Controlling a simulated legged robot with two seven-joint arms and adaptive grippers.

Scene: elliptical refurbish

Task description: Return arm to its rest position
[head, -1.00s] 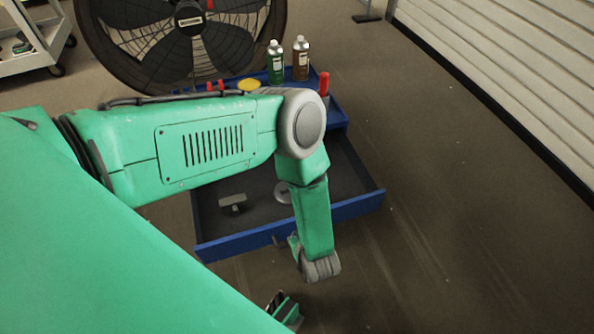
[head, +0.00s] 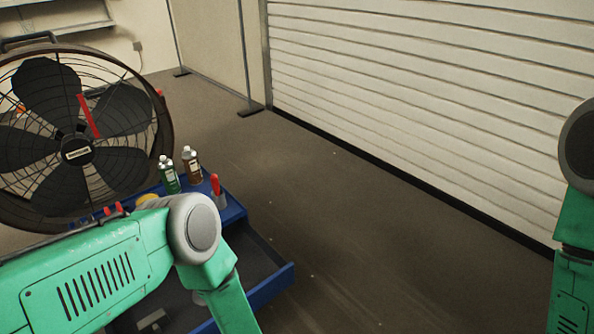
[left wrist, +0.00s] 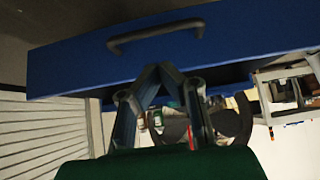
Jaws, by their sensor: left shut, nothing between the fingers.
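My left arm (head: 110,275) reaches in from the left of the head view. It bends at a grey round joint and its forearm runs down out of the picture, so the gripper is hidden there. In the left wrist view my left gripper (left wrist: 162,70) is shut and empty, its fingertips together close to the blue drawer front (left wrist: 220,40) with its dark handle (left wrist: 155,36). I cannot tell whether it touches the drawer. Part of my right arm (head: 575,245) shows at the right edge of the head view; its gripper is out of view.
The blue tool cart (head: 232,212) stands with its drawer (head: 268,288) open. On it are a green bottle (head: 169,178), a brown bottle (head: 192,167) and a red-handled tool (head: 216,186). A big fan (head: 78,140) stands behind. The floor (head: 370,240) toward the shutter (head: 420,90) is clear.

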